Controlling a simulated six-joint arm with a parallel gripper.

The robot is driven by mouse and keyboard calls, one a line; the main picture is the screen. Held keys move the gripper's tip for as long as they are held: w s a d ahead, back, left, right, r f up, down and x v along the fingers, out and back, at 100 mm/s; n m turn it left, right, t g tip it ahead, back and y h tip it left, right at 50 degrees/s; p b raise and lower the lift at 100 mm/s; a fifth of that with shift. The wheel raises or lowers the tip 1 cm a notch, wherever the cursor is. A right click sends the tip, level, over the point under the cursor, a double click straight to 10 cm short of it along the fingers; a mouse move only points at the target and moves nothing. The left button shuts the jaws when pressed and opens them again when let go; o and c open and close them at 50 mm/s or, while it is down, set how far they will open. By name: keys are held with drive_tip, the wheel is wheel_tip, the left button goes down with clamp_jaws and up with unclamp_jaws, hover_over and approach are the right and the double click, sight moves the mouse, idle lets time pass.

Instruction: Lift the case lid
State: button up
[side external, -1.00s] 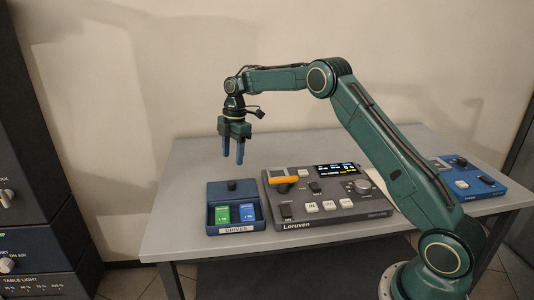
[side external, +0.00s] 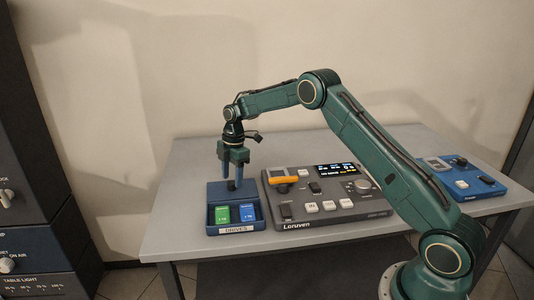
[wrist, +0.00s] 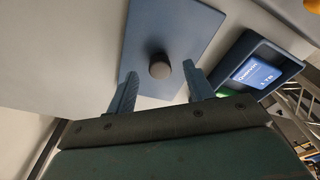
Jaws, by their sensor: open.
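The blue case (side external: 210,222) labelled DRIVES sits at the table's left front. Its flat blue lid (wrist: 155,25) covers the rear part and carries a dark round knob (wrist: 159,66). A green drive (side external: 222,214) and a blue drive (side external: 246,212) lie in the open front compartment; the blue one also shows in the wrist view (wrist: 255,74). My gripper (side external: 233,181) is open and points down over the lid. In the wrist view its fingertips (wrist: 160,70) are on either side of the knob, with gaps showing on both sides.
A grey Loruven control panel (side external: 300,215) with an orange handle (side external: 285,181) stands just right of the case. A smaller blue panel (side external: 466,183) is at the right end of the table. The grey tabletop (side external: 190,165) is clear behind and left of the case.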

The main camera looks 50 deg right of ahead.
drive_tip(key=shift+a+f, duration=0.15)
drive_tip(key=shift+f, duration=0.95)
drive_tip(key=c, duration=1.1)
